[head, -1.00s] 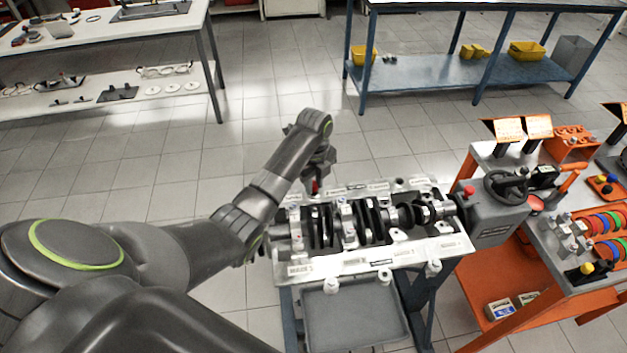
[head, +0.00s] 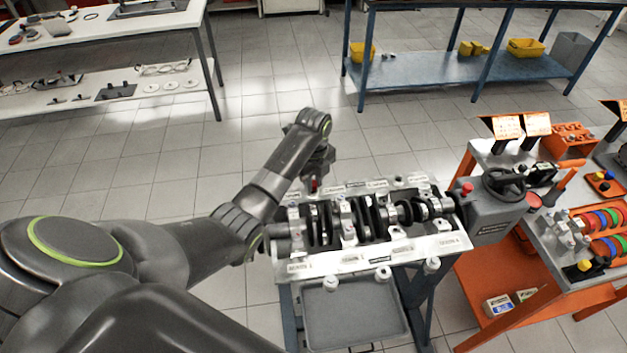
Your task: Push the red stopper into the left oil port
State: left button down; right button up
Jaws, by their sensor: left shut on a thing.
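My left arm reaches in from the left, and its gripper (head: 314,184) points down at the far left part of the engine block (head: 430,247). The gripper is shut on the red stopper (head: 314,187), of which only a small red patch shows between the fingertips. The stopper is close above or at the block's far edge; I cannot tell whether it touches. The left oil port is not distinguishable, hidden by the gripper or too small. My right gripper is not in view.
The crankshaft (head: 405,213) lies along the block. A grey tray (head: 355,312) is below the block's near side. A grey stand head with a red knob (head: 467,188) is at its right end. An orange cart (head: 480,290) with parts stands further right.

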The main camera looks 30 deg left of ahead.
pick_arm(q)
jog(key=shift+f, duration=0.55)
jog(key=c, duration=1.5)
grip_release()
jog(key=shift+o, duration=0.2)
jog(key=shift+r, duration=0.2)
jog(key=shift+r+p, duration=1.35)
jog(key=shift+p, duration=0.55)
jog(key=o, duration=0.6)
jog(key=shift+c, duration=0.2)
